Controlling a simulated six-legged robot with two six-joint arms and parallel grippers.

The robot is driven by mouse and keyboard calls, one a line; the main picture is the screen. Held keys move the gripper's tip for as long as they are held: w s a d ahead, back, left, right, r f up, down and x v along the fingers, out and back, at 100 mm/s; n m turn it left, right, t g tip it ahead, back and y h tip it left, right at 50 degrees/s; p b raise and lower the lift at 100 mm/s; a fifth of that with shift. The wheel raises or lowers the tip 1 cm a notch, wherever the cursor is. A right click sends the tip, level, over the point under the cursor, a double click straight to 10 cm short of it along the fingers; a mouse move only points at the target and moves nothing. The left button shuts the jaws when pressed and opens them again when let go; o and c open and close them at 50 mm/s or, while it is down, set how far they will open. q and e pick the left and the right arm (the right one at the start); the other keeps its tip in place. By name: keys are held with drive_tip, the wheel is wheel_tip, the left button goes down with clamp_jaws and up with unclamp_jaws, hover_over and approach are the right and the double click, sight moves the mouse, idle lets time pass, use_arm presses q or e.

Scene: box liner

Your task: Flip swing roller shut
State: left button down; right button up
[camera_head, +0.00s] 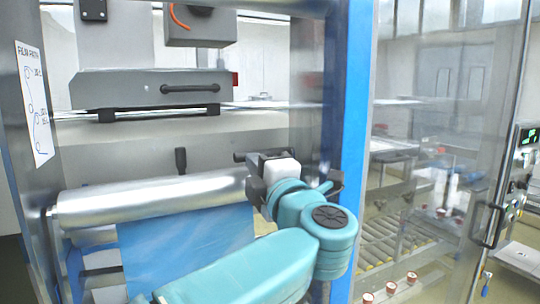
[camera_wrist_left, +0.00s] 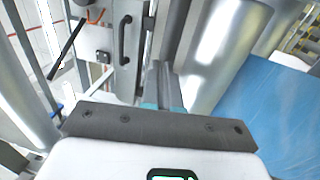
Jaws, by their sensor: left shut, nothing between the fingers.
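A shiny metal roller (camera_head: 150,203), which looks like the swing roller, lies across the front of the machine, with blue film (camera_head: 187,248) below it. My left gripper (camera_head: 254,184) is at the roller's right end, beside the blue post; its fingertips are hard to make out in the head view. In the left wrist view, its fingers (camera_wrist_left: 163,84) are together and empty, just left of a shiny metal cylinder (camera_wrist_left: 222,62) with the blue film (camera_wrist_left: 277,105) to its right. I cannot tell whether they touch the roller. My right gripper is not in view.
A blue post (camera_head: 350,130) stands just right of my left gripper. A small black lever (camera_head: 181,160) stands behind the roller. A clear door with a black handle (camera_head: 488,226) is at the right. A film path sheet (camera_head: 35,103) hangs at the left.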

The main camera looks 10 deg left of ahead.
sight(248, 174)
use_arm(q)
drive_tip(key=w+a, duration=0.1)
drive_tip(key=w+a+p, duration=0.1)
drive_tip(key=w, duration=0.1)
drive_tip(key=shift+w+a+f, duration=0.15)
drive_tip(key=shift+f, duration=0.05)
drive_tip(key=shift+a+r, duration=0.1)
drive_tip(key=shift+r, duration=0.05)
drive_tip(key=shift+a+r, duration=0.1)
idle(0.4)
